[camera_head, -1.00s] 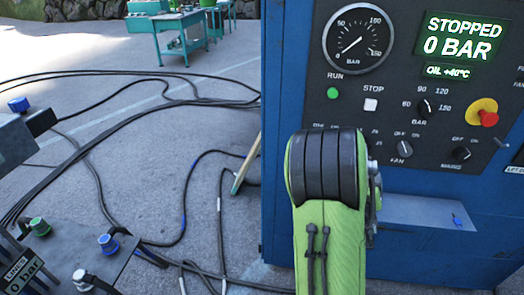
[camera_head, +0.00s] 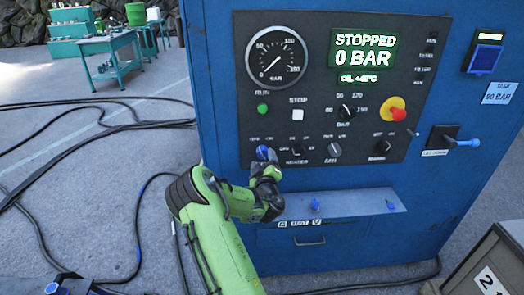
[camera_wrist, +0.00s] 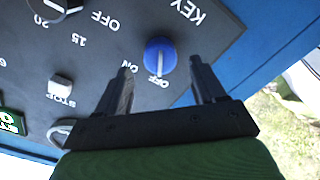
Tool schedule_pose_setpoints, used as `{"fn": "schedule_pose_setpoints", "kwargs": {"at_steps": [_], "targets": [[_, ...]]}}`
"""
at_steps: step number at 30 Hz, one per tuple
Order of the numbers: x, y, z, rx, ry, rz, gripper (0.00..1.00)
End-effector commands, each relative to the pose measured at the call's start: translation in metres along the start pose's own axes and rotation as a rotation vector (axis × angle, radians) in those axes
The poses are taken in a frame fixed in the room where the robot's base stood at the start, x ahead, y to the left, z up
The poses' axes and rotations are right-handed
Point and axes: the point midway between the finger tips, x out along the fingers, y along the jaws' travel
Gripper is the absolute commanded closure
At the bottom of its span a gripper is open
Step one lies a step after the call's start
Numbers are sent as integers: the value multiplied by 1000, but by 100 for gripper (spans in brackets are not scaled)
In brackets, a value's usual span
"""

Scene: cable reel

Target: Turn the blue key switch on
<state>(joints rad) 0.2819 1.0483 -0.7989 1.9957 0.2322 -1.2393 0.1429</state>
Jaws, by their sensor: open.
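The blue key switch (camera_head: 263,152) is a round blue knob low on the left of the black control panel (camera_head: 270,100). In the wrist view the knob (camera_wrist: 160,55) stands under the KEY lettering, its white mark towards OFF, with ON to one side. My gripper (camera_head: 268,178) is just below it in the head view. In the wrist view my gripper (camera_wrist: 161,72) is open, its two fingers either side of the knob, with gaps to both. I cannot tell how far the fingertips are from the panel.
The display (camera_head: 368,50) reads STOPPED, 0 BAR. Close by are a green button (camera_head: 262,108), a white stop button (camera_head: 297,115) and a red emergency button (camera_head: 398,114). A ledge (camera_head: 345,206) with small blue items juts out below the panel. Cables (camera_head: 60,150) lie on the floor at left.

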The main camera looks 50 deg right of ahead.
Motion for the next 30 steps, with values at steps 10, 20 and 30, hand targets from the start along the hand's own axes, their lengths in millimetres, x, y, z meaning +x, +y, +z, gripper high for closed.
{"fn": "schedule_pose_setpoints", "kwargs": {"at_steps": [10, 20, 30], "targets": [[34, -1, 1, 1, 0, -1, 31], [33, -1, 1, 1, -1, -1, 57], [33, -1, 1, 7, -1, -1, 87]]}}
